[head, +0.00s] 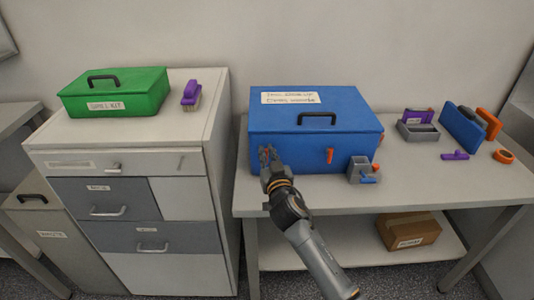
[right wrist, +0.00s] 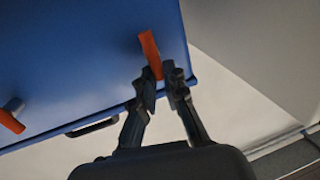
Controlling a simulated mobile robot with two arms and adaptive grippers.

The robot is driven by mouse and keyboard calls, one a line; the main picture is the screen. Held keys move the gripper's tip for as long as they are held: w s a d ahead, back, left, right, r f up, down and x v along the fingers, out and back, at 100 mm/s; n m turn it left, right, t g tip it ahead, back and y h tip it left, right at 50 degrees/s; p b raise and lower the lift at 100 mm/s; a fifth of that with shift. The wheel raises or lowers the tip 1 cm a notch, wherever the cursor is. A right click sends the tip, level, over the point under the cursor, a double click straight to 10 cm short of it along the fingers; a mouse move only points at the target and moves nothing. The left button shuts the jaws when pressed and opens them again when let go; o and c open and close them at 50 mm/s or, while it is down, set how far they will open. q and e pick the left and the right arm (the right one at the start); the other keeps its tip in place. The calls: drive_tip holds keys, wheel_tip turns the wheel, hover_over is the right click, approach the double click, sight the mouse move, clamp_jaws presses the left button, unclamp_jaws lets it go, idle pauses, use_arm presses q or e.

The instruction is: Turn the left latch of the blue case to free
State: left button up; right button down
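The blue case (head: 300,130) stands closed on the table, with a black handle on its lid. Its right latch (head: 330,155) is orange and hangs upright on the front. The left latch (right wrist: 150,52) is an orange lever in the right wrist view; in the head view my gripper mostly hides it. My right gripper (head: 268,156) is at the front left of the case. In the right wrist view its fingers (right wrist: 160,82) converge on the end of the left latch, one on each side, and look closed on it. My left gripper is not in view.
A grey holder (head: 357,171) stands in front of the case, right of the right latch. Grey, blue, orange and purple items (head: 460,128) sit at the table's right. A green kit box (head: 115,92) and a purple brush (head: 191,93) are on the cabinet (head: 190,130) at left.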

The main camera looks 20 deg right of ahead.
idle(0.3)
drive_tip(key=n+p, duration=0.2)
drive_tip(key=n, duration=0.2)
drive_tip(key=a+n+g+h+p, duration=0.1)
drive_tip(key=n+p, duration=0.1)
drive_tip(key=n, duration=0.2)
drive_tip(key=a+f+n+g+p, duration=0.1)
drive_tip(key=n+p, duration=0.1)
drive_tip(key=n, duration=0.2)
drive_tip(key=shift+w+a+h+p, duration=0.2)
drive_tip(key=shift+w+h+p, duration=0.1)
drive_tip(key=shift+w+h, duration=0.1)
drive_tip(key=shift+a+f+n+g+h, duration=0.1)
drive_tip(key=shift+f+n+g+h, duration=0.15)
drive_tip(key=shift+n, duration=0.7)
drive_tip(key=shift+a+f+n+g+h, duration=0.15)
drive_tip(key=shift+f+n+h, duration=0.15)
drive_tip(key=shift+n, duration=0.65)
drive_tip(key=shift+d+p, duration=0.1)
drive_tip(key=shift+p, duration=0.2)
drive_tip(key=c, duration=1.4)
unclamp_jaws()
